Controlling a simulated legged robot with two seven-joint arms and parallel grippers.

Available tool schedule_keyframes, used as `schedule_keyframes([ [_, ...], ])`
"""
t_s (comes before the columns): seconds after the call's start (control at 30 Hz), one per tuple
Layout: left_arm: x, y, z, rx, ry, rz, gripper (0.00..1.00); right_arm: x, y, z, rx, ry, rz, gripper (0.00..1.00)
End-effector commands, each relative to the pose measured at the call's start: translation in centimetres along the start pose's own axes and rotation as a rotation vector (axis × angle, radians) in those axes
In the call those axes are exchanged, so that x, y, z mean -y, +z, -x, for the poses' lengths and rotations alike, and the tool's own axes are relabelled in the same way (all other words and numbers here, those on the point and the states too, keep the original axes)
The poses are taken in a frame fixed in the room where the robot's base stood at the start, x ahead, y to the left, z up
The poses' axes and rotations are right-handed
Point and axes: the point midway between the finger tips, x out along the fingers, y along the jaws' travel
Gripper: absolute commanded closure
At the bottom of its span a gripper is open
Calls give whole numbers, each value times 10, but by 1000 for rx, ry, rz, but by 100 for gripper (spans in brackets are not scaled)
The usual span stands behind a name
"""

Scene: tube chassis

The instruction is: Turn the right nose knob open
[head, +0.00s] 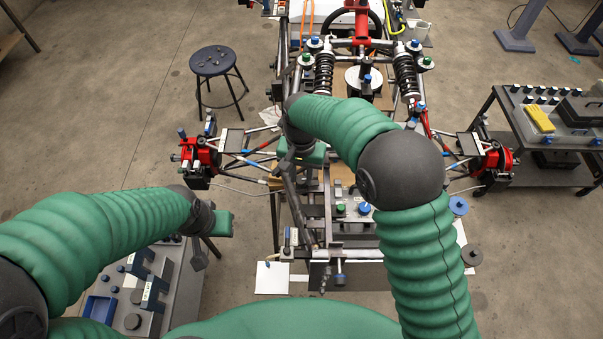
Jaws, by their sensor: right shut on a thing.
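On the nose of the tube chassis (330,222), a green knob (340,208) sits left of a blue knob (364,208). The blue one is the right of the two in the head view. How far either is turned cannot be told. My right gripper (304,162) is above the chassis, up and left of both knobs. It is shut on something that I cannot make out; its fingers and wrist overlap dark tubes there. My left gripper (224,224) hangs left of the chassis, apart from it, near the lower-left cart. Its fingers cannot be made out clearly.
A cart (165,300) with a blue tray (101,308) stands lower left. Another cart (560,125) with a yellow block stands right. Red hub assemblies (203,153) (495,160) stick out on both sides. A stool (212,61) stands upper left. My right forearm covers part of the chassis.

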Motion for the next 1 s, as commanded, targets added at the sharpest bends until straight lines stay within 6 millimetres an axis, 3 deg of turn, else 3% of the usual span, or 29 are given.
schedule_keyframes([
  [1.0,0,-3,14,0,0,0,64,2,2,1,3,-1,928,100],
])
